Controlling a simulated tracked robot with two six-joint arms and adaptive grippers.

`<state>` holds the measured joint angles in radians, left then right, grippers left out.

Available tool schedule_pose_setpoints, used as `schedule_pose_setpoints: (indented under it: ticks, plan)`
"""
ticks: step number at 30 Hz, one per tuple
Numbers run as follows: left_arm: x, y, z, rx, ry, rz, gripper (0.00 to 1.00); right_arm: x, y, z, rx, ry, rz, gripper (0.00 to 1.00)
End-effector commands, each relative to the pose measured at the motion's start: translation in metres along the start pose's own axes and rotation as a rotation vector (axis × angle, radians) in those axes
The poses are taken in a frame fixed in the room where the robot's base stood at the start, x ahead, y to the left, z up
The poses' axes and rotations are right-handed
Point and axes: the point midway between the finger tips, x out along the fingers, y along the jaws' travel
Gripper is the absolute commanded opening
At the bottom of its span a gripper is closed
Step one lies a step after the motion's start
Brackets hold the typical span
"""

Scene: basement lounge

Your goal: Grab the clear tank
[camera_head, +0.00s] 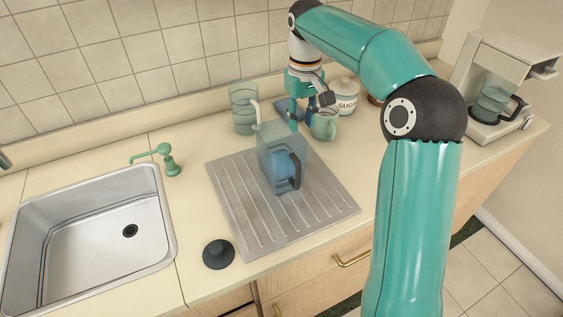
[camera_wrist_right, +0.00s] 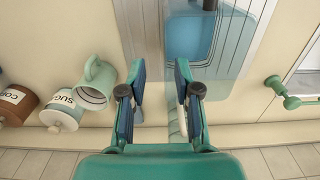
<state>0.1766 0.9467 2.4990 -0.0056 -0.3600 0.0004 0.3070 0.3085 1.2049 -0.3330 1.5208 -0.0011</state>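The clear tank (camera_head: 268,151) is a see-through box with blue in its lower part and a dark handle on its right side. It stands upright on the metal drainboard. In the right wrist view the tank (camera_wrist_right: 188,38) lies just beyond the fingertips, more toward the right finger. My right gripper (camera_head: 303,112) is at the tank's far side near the wall, with fingers pointing down. In the right wrist view the gripper (camera_wrist_right: 160,70) is open, with nothing held between its fingers. My left gripper is not in view.
A green mug (camera_head: 325,126) and sugar jar (camera_head: 347,97) stand close right of the gripper. A clear tumbler (camera_head: 241,112) stands behind the tank. A sink (camera_head: 95,240), green tap (camera_head: 168,160) and black plug (camera_head: 218,254) lie left. A coffee maker (camera_head: 510,70) stands far right.

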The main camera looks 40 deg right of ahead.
Motion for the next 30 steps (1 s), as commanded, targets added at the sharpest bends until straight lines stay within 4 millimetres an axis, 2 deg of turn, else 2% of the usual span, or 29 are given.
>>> schedule_pose_setpoints:
  ticks: [12,20,26,30]
  plan:
    - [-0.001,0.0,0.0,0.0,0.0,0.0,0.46,0.048,-0.006,-0.002,-0.001,-0.002,0.0,0.32]
    - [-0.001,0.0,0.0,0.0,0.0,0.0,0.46,0.052,-0.007,-0.002,-0.001,0.0,0.0,0.32]
    - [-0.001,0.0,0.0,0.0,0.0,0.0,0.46,0.051,-0.007,-0.002,-0.001,0.0,0.0,0.02]
    - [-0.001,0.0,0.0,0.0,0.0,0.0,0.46,0.051,-0.007,-0.002,-0.001,0.0,0.0,0.0]
